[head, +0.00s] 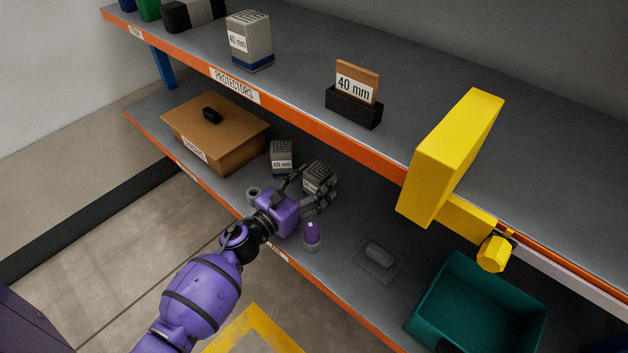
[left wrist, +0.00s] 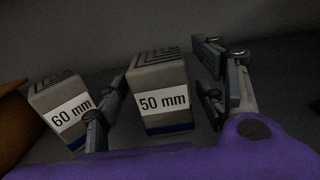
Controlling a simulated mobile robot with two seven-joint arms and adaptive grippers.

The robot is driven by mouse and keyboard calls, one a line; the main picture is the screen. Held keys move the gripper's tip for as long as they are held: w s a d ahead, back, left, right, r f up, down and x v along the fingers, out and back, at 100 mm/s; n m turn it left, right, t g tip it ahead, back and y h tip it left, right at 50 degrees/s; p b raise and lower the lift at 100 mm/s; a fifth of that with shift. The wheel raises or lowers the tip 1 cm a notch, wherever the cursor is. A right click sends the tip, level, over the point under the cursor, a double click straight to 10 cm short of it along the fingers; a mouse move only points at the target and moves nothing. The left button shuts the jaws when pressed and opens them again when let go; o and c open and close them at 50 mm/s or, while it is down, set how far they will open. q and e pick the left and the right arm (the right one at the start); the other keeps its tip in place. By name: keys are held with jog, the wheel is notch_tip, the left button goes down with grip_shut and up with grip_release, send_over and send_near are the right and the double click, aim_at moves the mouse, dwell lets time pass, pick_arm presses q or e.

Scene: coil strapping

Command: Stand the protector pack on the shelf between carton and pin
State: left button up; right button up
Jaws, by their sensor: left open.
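A grey 50 mm protector pack (head: 320,175) with a blue base band stands on the lower shelf. My left gripper (head: 312,188) is open at this pack. In the left wrist view the 50 mm pack (left wrist: 161,92) shows between the two spread fingers, with gaps on both sides. A 60 mm pack (head: 281,157) stands to its left and also shows in the left wrist view (left wrist: 60,108). A brown lidded carton (head: 215,135) is farther left. A short purple-topped peg (head: 312,236), possibly the pin, stands nearer the front edge. My right gripper is not in view.
On the upper shelf (head: 300,70) stand a 40 mm pack (head: 249,42) and a 40 mm card in a black holder (head: 354,105). A yellow block (head: 450,160) overhangs its front edge. A grey ring (head: 254,195) lies near my wrist. A teal crate (head: 470,310) is at lower right.

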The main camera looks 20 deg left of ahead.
pick_arm(q)
jog(key=shift+r+p, duration=0.25)
jog(key=shift+p, duration=0.1)
jog(key=v, duration=1.2)
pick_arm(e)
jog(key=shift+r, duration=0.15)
